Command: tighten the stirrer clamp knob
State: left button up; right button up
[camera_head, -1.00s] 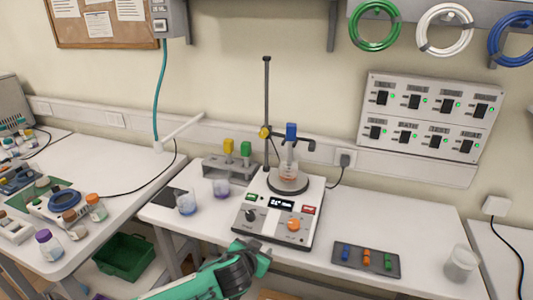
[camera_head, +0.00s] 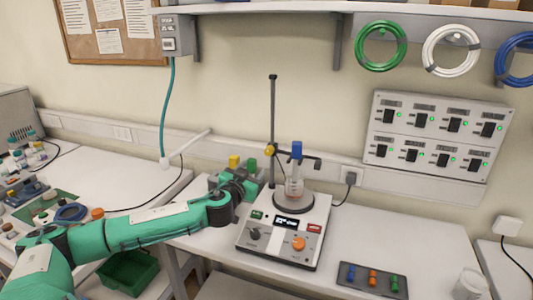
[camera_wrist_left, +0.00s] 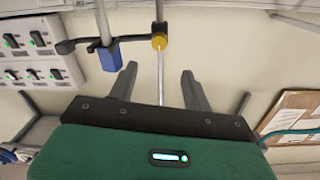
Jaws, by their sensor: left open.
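The stirrer clamp knob is a small yellow knob (camera_head: 269,150) on the upright stand rod (camera_head: 273,110) of the stirrer plate (camera_head: 285,232). The yellow knob also shows in the left wrist view (camera_wrist_left: 159,41), centred just beyond my fingertips. A clamp arm holds the blue stirrer head (camera_head: 297,149) over a glass vessel (camera_head: 294,187). My left gripper (camera_head: 256,186) is left of the stand and below the knob. In the wrist view its two fingers (camera_wrist_left: 159,69) are apart and empty, with the knob ahead of them, not between them. My right gripper is out of view.
A tray of coloured pieces (camera_head: 370,278) and a white cup (camera_head: 470,284) are at the front right. The switch panel (camera_head: 438,135) is on the wall.

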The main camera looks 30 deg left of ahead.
aim_at(268, 153)
pick_arm(q)
jog(key=p+x, duration=0.3)
jog(key=x, duration=0.7)
jog(key=shift+w+r+p, duration=0.1)
jog(key=shift+w+p, duration=0.15)
jog(key=shift+p, duration=0.05)
jog(key=shift+x, duration=0.8)
jog(key=c, duration=1)
